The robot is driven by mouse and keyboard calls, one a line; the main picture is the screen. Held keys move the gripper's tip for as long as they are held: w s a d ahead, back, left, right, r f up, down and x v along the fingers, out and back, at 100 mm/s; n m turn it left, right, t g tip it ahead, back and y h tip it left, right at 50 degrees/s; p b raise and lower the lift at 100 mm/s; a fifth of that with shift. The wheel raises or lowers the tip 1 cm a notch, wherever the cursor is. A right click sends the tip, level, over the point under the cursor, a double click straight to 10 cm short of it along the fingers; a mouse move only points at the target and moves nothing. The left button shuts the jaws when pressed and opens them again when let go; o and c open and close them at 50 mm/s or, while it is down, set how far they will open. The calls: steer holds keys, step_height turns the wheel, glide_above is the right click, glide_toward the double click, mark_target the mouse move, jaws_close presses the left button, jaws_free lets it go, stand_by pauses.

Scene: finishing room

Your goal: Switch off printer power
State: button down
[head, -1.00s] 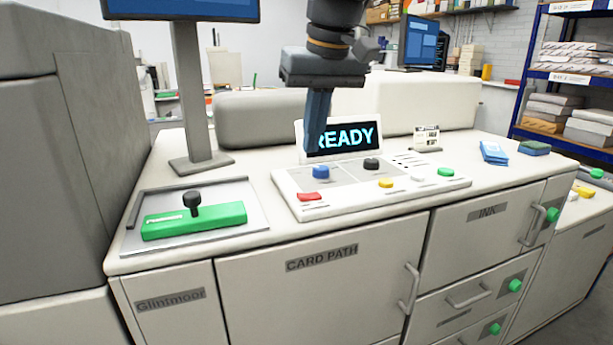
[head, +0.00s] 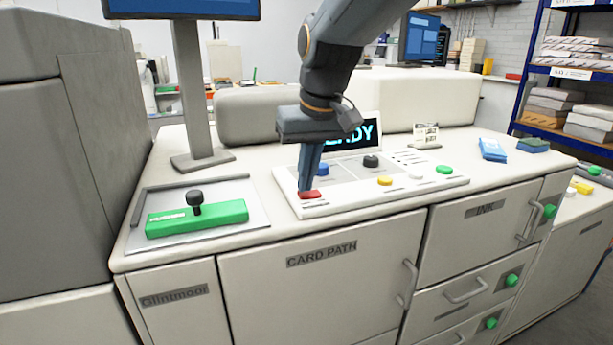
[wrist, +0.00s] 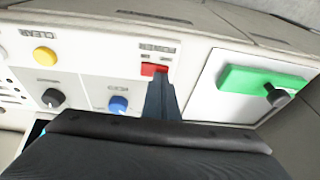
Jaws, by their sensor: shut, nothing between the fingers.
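The printer's control panel (head: 340,204) is a white console on the cabinet top. Its red power switch (head: 311,194) is at the front left corner. In the wrist view the red switch (wrist: 153,69) sits beside a label reading POWER. My gripper (head: 304,188) is shut and empty, pointing down with its tips at the red switch's back edge. In the wrist view my gripper's tips (wrist: 157,80) overlap the switch's edge; I cannot tell whether they touch it. The display (head: 362,133) is lit, its word partly hidden by my arm.
A blue knob (head: 322,169) is close behind my fingers. A black knob (head: 371,162), a yellow button (head: 385,181) and a green button (head: 445,170) are farther right. A green bar with a black knob (head: 197,217) lies on a metal plate at left.

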steer(key=shift+s+a+f, duration=0.1)
steer(key=shift+f, duration=0.15)
steer(key=shift+w+d+r+p, duration=0.1)
steer(key=shift+w+d+p, duration=0.1)
steer(key=shift+d, duration=0.2)
steer(key=shift+w+d+r+p, duration=0.1)
steer(key=shift+d+p, duration=0.05)
steer(key=shift+d, duration=0.25)
